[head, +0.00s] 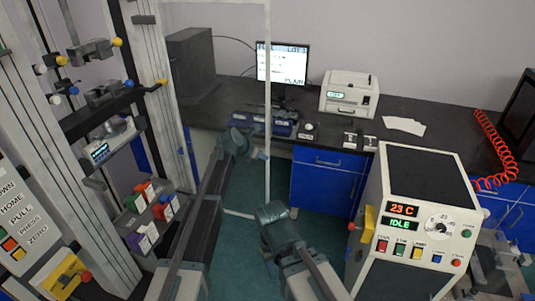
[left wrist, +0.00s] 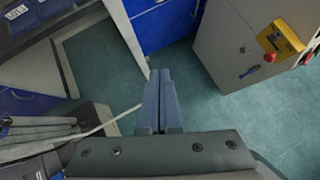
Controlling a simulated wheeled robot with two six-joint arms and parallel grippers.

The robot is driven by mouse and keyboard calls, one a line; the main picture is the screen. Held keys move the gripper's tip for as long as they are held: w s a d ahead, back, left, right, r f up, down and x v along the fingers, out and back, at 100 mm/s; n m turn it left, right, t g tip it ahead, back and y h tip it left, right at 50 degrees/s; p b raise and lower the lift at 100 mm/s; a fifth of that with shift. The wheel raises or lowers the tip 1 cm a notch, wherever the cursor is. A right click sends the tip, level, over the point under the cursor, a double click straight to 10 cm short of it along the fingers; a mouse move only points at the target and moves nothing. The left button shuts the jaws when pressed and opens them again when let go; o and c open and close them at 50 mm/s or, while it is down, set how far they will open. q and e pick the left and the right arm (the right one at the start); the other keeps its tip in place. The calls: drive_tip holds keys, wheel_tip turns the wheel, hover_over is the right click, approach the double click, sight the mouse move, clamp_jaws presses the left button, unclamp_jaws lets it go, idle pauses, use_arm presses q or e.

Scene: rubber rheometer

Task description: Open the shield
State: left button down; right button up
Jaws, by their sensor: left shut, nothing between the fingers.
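The shield is a clear panel with a thin pale frame (head: 268,90). In the head view it stands out to the right from the testing machine's far column, with its free upright edge over the floor and the benches showing through it. A pale bar, likely its lower edge (left wrist: 100,127), crosses the left wrist view. My left gripper (head: 260,154) is shut and empty, close beside the free upright edge; I cannot tell whether it touches. Its closed fingers (left wrist: 160,100) point over the floor in the left wrist view. My right gripper is not in view; part of my right arm shows at lower middle.
The testing machine (head: 103,95) stands at left, with a rack of coloured boxes (head: 152,212). A control cabinet (head: 420,180) reading 23 C and IDLE stands at right. A dark bench (head: 435,150) with a monitor (head: 282,63) and printer (head: 349,94) is behind. Green floor lies between.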

use_arm(q)
drive_tip(key=s+a+r+p, duration=0.2)
drive_tip(key=s+r+p, duration=0.5)
drive_tip(key=shift+a, duration=0.25)
drive_tip(key=shift+s, duration=0.15)
drive_tip(key=s+a+f+m+g+y, duration=0.2)
drive_tip(key=s+a+m, duration=0.4)
drive_tip(key=s+m, duration=0.35)
drive_tip(key=s+a+f+m+g+y, duration=0.2)
drive_tip(key=s+a+m, duration=0.4)
drive_tip(key=s+m, duration=0.3)
drive_tip(key=s+a+f+m+g+y, duration=0.2)
drive_tip(key=s+a+m, duration=0.3)
drive_tip(key=s+m, duration=0.45)
drive_tip(key=s+d+f+m+y+b, duration=0.1)
drive_tip(key=s+d+m, duration=0.2)
drive_tip(key=s+d, duration=0.5)
drive_tip(key=shift+d+f+g, duration=0.25)
drive_tip(key=shift+d+g, duration=0.05)
drive_tip(key=shift+d, duration=0.85)
